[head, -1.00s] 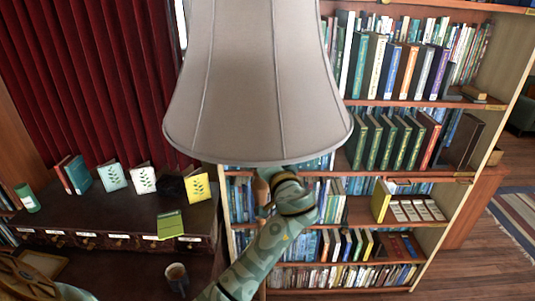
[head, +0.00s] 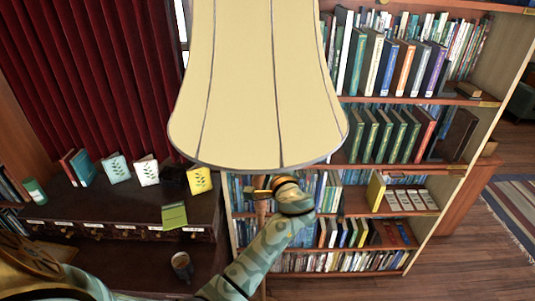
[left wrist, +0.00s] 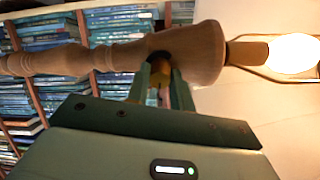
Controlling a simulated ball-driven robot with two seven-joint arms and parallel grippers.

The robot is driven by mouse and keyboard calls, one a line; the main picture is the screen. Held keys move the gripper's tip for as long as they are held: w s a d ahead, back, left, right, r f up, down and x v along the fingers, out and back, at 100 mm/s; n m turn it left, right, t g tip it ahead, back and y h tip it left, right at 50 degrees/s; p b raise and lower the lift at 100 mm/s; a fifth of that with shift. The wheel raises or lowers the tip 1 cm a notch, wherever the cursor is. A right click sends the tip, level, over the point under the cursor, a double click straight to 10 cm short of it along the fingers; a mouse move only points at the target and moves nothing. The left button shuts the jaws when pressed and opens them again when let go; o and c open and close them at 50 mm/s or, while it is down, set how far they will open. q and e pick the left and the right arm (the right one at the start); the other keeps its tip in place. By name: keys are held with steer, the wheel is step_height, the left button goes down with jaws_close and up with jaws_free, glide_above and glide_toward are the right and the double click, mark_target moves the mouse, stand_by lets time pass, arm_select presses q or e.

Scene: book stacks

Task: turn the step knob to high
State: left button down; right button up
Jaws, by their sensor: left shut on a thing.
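A floor lamp with a wide shade (head: 258,90) fills the upper middle of the head view, its shade glowing pale yellow. In the left wrist view its turned wooden post (left wrist: 205,52) lies sideways across the picture, and the bulb (left wrist: 293,53) at the right is lit. The small brass step knob (left wrist: 162,94) is on the post. My left gripper (left wrist: 161,88) has its two fingers on either side of the knob and is shut on it. In the head view my left gripper (head: 268,191) is just below the shade. The knob's setting mark cannot be read.
A tall bookcase (head: 405,176) full of books stands behind and right of the lamp. A mug (head: 181,266) stands lower down. Wooden floor (head: 450,270) is open at the right.

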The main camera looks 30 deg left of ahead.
arm_select(q)
steer(key=m+p, duration=0.3)
steer(key=m, duration=1.4)
steer(key=m+p, duration=0.3)
steer(key=m, duration=1.5)
steer(key=shift+s+a+f+y, duration=0.1)
steer(key=shift+s+f+y, duration=0.1)
steer(key=shift+y, duration=0.1)
steer(key=shift+m, duration=0.3)
steer(key=c, duration=1.2)
jaws_free()
steer(key=shift+r+t, duration=0.1)
steer(key=shift+t, duration=0.2)
